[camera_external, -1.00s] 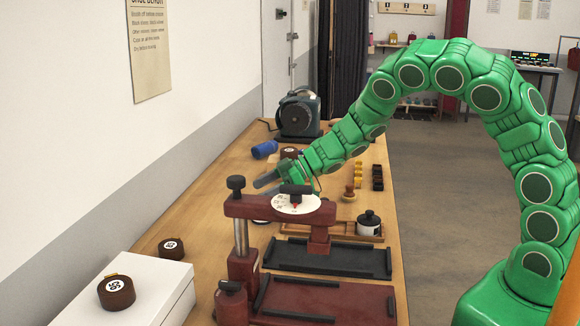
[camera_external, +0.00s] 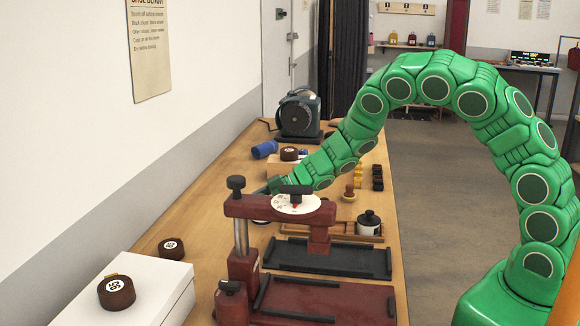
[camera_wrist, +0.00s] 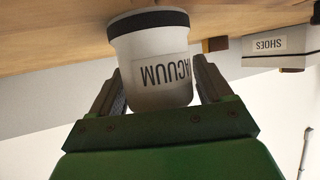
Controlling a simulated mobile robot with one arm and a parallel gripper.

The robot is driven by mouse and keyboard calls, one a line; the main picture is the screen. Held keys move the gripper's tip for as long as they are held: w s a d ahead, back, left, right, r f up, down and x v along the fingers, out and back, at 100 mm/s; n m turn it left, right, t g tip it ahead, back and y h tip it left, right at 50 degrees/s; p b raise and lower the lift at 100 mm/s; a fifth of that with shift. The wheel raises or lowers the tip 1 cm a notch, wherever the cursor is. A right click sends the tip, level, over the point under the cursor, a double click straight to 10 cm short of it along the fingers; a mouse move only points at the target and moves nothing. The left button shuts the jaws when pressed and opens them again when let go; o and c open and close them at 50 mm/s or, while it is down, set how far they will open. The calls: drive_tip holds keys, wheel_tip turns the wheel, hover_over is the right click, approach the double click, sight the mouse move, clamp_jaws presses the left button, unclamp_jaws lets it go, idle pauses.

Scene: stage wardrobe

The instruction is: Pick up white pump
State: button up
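In the wrist view a white cylindrical pump (camera_wrist: 150,90) has a black band and a label reading "VACUUM" upside down. The picture is inverted, and the pump's banded end is at the tabletop (camera_wrist: 70,22). My gripper (camera_wrist: 158,84) has one finger on each side of the pump. The fingers look open around it, with no clear grip visible. In the external view my gripper (camera_external: 274,185) is mostly hidden behind the red press (camera_external: 275,208) and its white dial, and I cannot make out the pump there.
The press stands close in front of my gripper. A white pot with black lid (camera_external: 368,224), a wooden stamp (camera_external: 348,193) and a blue roll (camera_external: 264,149) are on the bench. A green machine (camera_external: 298,115) stands farther back. A box labelled "SHOES" (camera_wrist: 278,48) is beside the pump.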

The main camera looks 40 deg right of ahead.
drive_tip(key=c, duration=1)
drive_tip(key=shift+r, duration=0.15)
